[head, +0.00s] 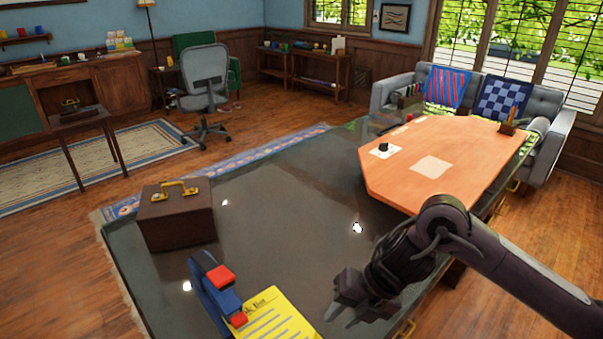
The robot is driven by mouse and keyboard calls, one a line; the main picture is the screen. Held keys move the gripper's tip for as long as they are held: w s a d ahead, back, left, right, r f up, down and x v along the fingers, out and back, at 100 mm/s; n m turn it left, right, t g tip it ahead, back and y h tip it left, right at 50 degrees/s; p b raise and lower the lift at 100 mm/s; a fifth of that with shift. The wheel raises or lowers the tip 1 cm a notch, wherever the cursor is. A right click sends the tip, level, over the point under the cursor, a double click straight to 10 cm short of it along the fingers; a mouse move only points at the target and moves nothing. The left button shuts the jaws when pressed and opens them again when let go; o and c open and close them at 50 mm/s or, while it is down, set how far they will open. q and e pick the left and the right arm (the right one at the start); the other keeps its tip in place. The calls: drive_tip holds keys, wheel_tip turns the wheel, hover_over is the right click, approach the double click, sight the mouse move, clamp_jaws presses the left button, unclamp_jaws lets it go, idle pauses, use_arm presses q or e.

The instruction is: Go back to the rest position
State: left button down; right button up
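My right gripper (340,314) is at the lower middle of the head view, over the near part of the dark glossy desk (290,215). Its dark arm comes in from the right edge. Its two fingers point down and to the left and look apart, with nothing seen between them. It is to the right of a yellow notepad (272,318) and appears apart from it. My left gripper does not show in this view.
A blue and red object (212,290) stands beside the notepad. A brown case (176,222) with a yellow handle sits on the desk's left side. An orange board (440,160) covers the far right. The desk's middle is clear.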

drive_tip(key=a+r+m+t+y, duration=0.25)
drive_tip(key=a+m+t, duration=0.45)
drive_tip(key=a, duration=0.5)
drive_tip(key=s+d+f+m+h, duration=0.1)
drive_tip(key=d+f+m+h, duration=0.15)
drive_tip(key=d+m, duration=0.5)
drive_tip(key=s+d+f+m+h, duration=0.2)
drive_tip(key=d+m+h, duration=0.15)
drive_tip(key=m, duration=0.65)
drive_tip(key=s+d+f+m+g+h, duration=0.2)
drive_tip(key=s+d+f+m+g, duration=0.3)
drive_tip(key=s+d+m, duration=0.4)
drive_tip(key=s+f+n, duration=0.1)
drive_tip(key=s+f, duration=0.1)
drive_tip(key=f, duration=1.4)
drive_tip(key=s+f+n, duration=0.1)
drive_tip(key=s+f, duration=0.1)
drive_tip(key=f, duration=1.3)
drive_tip(key=s+d+f+g, duration=0.2)
drive_tip(key=s+d+f, duration=0.1)
drive_tip(key=s+f, duration=1.3)
drive_tip(key=shift+s+d+f+p, duration=0.2)
drive_tip(key=shift+s+f+p, duration=0.1)
drive_tip(key=shift+s, duration=0.95)
